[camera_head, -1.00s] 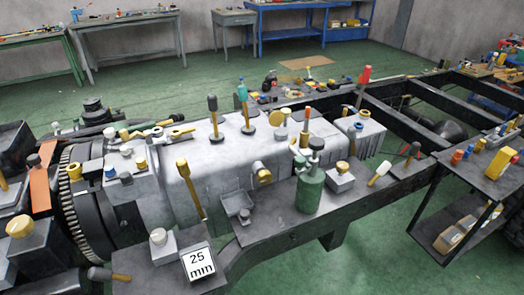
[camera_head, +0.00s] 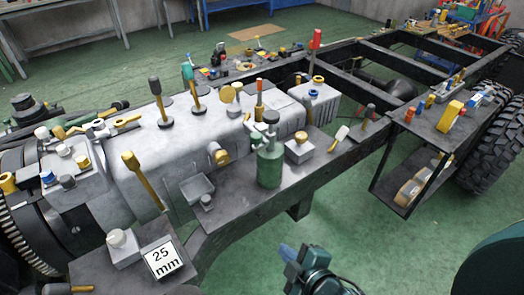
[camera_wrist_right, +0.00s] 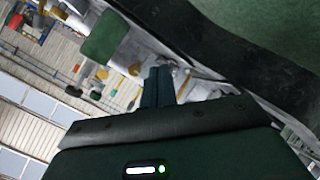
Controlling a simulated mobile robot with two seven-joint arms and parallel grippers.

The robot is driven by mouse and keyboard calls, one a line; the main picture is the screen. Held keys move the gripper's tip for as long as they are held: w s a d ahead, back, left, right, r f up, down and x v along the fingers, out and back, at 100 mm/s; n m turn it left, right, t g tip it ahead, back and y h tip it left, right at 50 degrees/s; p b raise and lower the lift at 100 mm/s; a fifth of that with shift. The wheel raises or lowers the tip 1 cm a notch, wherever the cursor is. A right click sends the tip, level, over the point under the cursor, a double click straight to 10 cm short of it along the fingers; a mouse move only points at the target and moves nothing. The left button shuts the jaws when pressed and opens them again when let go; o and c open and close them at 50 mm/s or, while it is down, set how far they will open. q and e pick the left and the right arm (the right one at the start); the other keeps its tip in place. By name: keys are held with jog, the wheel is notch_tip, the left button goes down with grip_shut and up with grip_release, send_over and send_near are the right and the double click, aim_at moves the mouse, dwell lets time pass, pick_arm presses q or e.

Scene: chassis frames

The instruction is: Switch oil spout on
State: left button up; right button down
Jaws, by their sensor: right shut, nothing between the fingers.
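I cannot tell for sure which part is the oil spout. A green cylindrical can (camera_head: 270,167) with a knobbed grey-green top stands upright on the dark chassis ledge. A yellow-ended fitting (camera_head: 220,155) sticks out of the grey engine block's side, left of the can. My right gripper (camera_head: 289,252) is low in the head view, in front of the chassis and apart from the can. Its fingers (camera_wrist_right: 157,74) are together and empty in the right wrist view. A green body (camera_wrist_right: 105,38), perhaps the can, shows tilted there. My left gripper is out of view.
A grey box with a yellow ring (camera_head: 299,149) stands right of the can. A small open tray (camera_head: 196,188) and a "25 mm" sign (camera_head: 163,260) are to its left. A dark shelf cart (camera_head: 440,140) and a tyre (camera_head: 497,150) stand at right. Green floor is open in front.

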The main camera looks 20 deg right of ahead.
aim_at(258, 141)
jog(key=w+r+n+t+b, duration=0.1)
jog(key=w+r+n+t, duration=0.2)
jog(key=n, duration=0.9)
jog(key=w+d+r+n+t+h, duration=0.1)
jog(key=w+r+n+t, duration=0.2)
jog(key=r+n, duration=0.7)
jog(key=shift+w+r+n+b, duration=0.25)
jog(key=shift+w+n+b, duration=0.2)
jog(key=shift+n, duration=0.55)
jog(key=shift+w+d, duration=0.1)
jog(key=shift+w, duration=0.05)
jog(key=w, duration=0.4)
jog(key=w+a+p, duration=0.1)
jog(key=w, duration=0.8)
jog(key=shift+w+a+p, duration=0.15)
jog(key=shift+w+p, duration=0.25)
